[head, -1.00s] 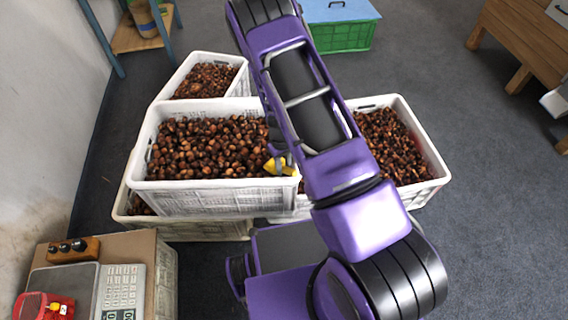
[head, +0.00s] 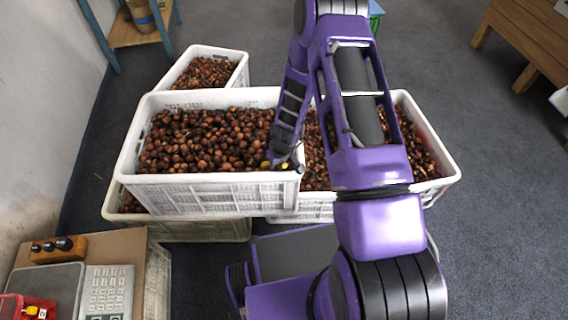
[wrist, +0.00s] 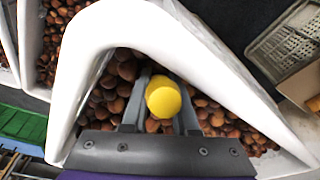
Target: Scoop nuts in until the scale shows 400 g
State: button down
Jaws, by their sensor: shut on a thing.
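My gripper (head: 282,160) is at the right front corner of the upper white crate (head: 215,190), which is full of brown chestnuts (head: 205,140). It is shut on a yellow tool, likely the scoop (head: 265,165), of which only a small bit shows. In the wrist view the tool's round yellow end (wrist: 163,97) sits between the fingers, over the nuts. The rest of it is hidden, so I cannot tell what it carries. The scale (head: 107,290) stands at the lower left, its display cut off. A red thing (head: 35,308), perhaps the bag, is partly in view by its plate (head: 52,285).
More nut-filled white crates stand behind (head: 243,75), below and to the right (head: 450,175). A wooden block with dark weights (head: 58,248) lies behind the scale. A blue-legged shelf (head: 135,35) and a wooden table (head: 530,55) stand farther back. Grey floor is clear at right.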

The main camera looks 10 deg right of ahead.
jog(key=shift+s+d+r+t, duration=0.1)
jog(key=shift+s+t, duration=0.2)
jog(key=shift+t+y, duration=0.3)
jog(key=shift+s+d+r+t+y, duration=0.15)
jog(key=shift+s+r+t, duration=0.1)
jog(key=shift+r+t, duration=0.2)
jog(key=shift+s+d+r+t+y, duration=0.15)
jog(key=shift+s+r+t, duration=0.1)
jog(key=shift+r+t, duration=0.15)
jog(key=shift+t, duration=0.75)
jog(key=shift+s+d+r+p, duration=0.15)
jog(key=shift+r+p, duration=0.65)
jog(key=shift+r, duration=1.25)
jog(key=shift+s+d+r+p, duration=0.1)
jog(key=shift+r+p, duration=0.65)
jog(key=shift+r, duration=1.3)
jog(key=shift+w, duration=0.1)
